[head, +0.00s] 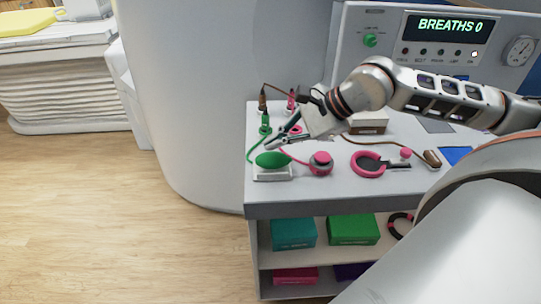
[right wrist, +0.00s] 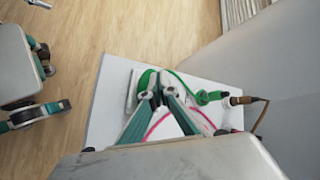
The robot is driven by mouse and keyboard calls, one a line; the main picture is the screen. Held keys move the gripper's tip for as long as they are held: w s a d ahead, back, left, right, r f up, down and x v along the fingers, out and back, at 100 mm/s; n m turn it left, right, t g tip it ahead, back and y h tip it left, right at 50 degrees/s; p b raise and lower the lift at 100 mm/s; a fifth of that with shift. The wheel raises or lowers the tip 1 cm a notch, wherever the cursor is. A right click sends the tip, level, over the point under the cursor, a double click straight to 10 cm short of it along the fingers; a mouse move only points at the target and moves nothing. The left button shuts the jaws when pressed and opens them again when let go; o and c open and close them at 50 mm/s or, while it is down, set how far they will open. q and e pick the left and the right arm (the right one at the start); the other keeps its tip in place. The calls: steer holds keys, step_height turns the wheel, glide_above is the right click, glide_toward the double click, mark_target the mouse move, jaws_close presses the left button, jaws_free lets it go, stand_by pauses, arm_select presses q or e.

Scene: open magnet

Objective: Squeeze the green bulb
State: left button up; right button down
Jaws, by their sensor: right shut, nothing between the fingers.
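The green bulb (head: 272,160) lies on a small white base near the front left corner of the grey cart top. A green tube runs from it to a green connector (head: 265,124). My right gripper (head: 272,144) is just above and behind the bulb, shut and empty, angled down to the left. In the right wrist view its fingertips (right wrist: 158,80) overlap the bulb (right wrist: 146,79) and hide part of it; whether they touch it I cannot tell. Part of my left gripper (right wrist: 50,90) seems to show at the left edge of the right wrist view.
A pink knob (head: 321,163) with a pink cord and a pink ring (head: 368,165) lie right of the bulb. Behind is a panel reading "BREATHS 0" (head: 448,26). A large white cylinder (head: 205,90) stands left of the cart. The wooden floor is clear.

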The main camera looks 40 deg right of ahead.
arm_select(q)
steer(key=shift+w, duration=0.15)
steer(key=shift+s+f, duration=0.2)
steer(key=shift+s, duration=0.1)
stand_by(0.7)
arm_select(e)
steer(key=shift+f+b, duration=0.35)
steer(key=shift+f, duration=0.1)
arm_select(q)
steer(key=shift+s+f, duration=0.1)
steer(key=shift+f, duration=0.45)
